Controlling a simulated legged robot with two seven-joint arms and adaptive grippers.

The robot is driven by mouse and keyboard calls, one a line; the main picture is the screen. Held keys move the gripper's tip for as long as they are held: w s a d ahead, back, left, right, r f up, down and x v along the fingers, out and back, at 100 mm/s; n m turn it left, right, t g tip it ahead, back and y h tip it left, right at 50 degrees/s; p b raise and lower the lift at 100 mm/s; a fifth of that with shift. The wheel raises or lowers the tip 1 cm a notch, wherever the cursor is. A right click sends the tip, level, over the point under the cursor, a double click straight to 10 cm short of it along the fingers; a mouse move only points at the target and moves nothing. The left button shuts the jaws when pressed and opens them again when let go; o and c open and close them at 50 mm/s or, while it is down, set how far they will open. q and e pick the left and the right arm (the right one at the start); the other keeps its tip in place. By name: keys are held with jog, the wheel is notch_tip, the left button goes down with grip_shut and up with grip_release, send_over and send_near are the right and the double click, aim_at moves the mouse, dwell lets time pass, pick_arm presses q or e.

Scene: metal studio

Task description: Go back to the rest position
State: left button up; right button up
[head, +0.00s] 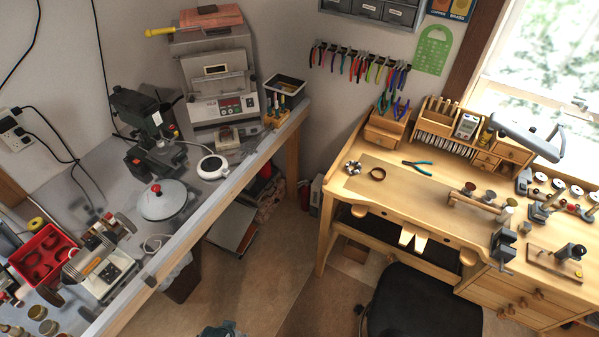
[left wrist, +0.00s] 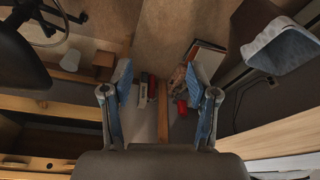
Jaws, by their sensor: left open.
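My left gripper (left wrist: 160,88) shows in the left wrist view with its two blue-padded fingers wide apart. It is open, and nothing is held between the fingers. Behind the gap are the floor and the underside of the furniture. In the head view, only a small dark bluish shape shows at the bottom edge, and I cannot tell whether it is part of my gripper. My right gripper is in neither view.
A grey-topped bench (head: 216,196) with machines stands left. A wooden jeweller's bench (head: 440,212) with tools stands right. A black chair (head: 408,305) is at its front; it also shows in the wrist view (left wrist: 22,55). Brown floor (head: 270,270) lies open between the benches.

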pick_arm(q)
jog(key=s+d+f+g+b, duration=0.1)
jog(key=s+f, duration=0.3)
jog(key=f, duration=1)
jog(key=s+d+f+b, duration=0.1)
jog(key=s+f, duration=0.3)
jog(key=f, duration=0.9)
jog(key=s+a+f+g, duration=0.1)
jog(key=s+a+f, duration=0.3)
jog(key=s+f, duration=0.6)
jog(key=s, duration=0.2)
jog(key=shift+s+f+b, duration=0.2)
jog(key=shift+s+b, duration=0.15)
jog(key=shift+b, duration=0.05)
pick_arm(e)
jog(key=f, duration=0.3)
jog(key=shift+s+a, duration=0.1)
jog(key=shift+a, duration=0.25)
